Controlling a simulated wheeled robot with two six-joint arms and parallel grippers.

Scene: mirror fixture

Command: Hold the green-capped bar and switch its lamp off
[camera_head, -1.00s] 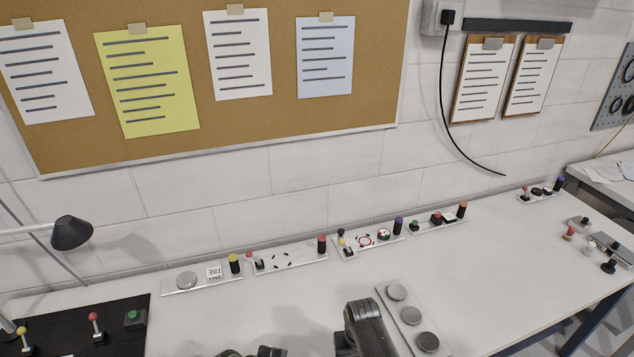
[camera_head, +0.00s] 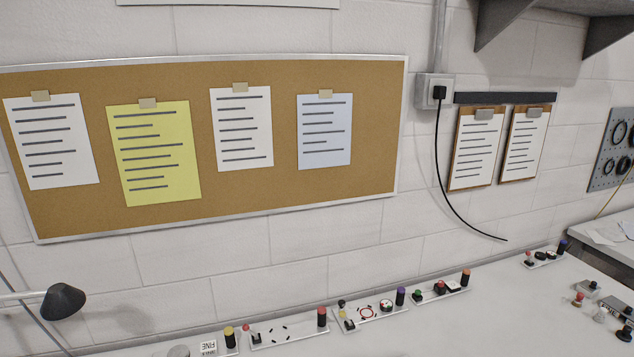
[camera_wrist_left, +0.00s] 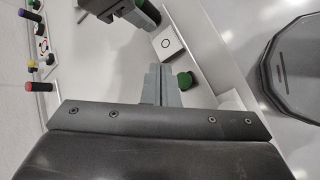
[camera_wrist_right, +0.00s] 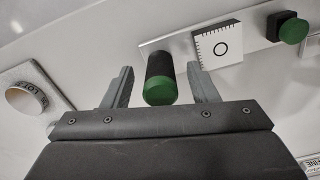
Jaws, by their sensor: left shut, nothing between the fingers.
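The green-capped bar (camera_wrist_right: 160,78), a black cylinder with a green end, stands on a pale plate in the right wrist view. My right gripper (camera_wrist_right: 160,85) is open, one finger on each side of the bar, with gaps showing. On the same plate are a white square block with a ring mark (camera_wrist_right: 218,45) and a green round button on a black base (camera_wrist_right: 292,30). In the left wrist view my left gripper (camera_wrist_left: 162,72) is shut and empty, its tips just beside the green button (camera_wrist_left: 185,80); contact is unclear. The white block (camera_wrist_left: 166,42) is nearby. I cannot tell which part is the lamp or its state.
In the head view several control plates line the wall, with yellow (camera_head: 229,337), red (camera_head: 321,318), purple (camera_head: 400,296) and orange (camera_head: 465,278) capped bars. A black desk lamp (camera_head: 63,301) is at left. A round-labelled part (camera_wrist_right: 27,97) lies left of my right gripper.

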